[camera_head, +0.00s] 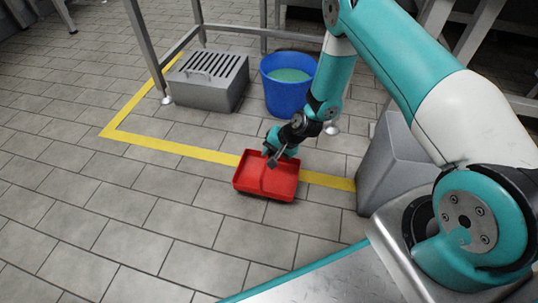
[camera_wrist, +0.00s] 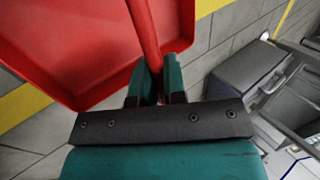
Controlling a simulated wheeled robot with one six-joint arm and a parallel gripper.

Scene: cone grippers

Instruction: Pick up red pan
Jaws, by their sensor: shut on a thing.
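The red pan (camera_head: 252,181) is a shallow rectangular tray with a ridge down its middle. It is at the yellow floor line in the head view, and I cannot tell whether it touches the floor. My gripper (camera_head: 270,158) reaches its far side from above. In the wrist view the pan (camera_wrist: 85,55) fills the upper left. There the teal fingers of my gripper (camera_wrist: 157,82) are shut on its red middle ridge. The fingers hide the part of the ridge between them.
A blue bucket (camera_head: 287,99) with greenish contents and a grey slotted box (camera_head: 207,82) stand behind the pan. A grey bin (camera_head: 385,165) stands to the right. Metal table legs (camera_head: 140,40) rise behind. The tiled floor at left and front is clear.

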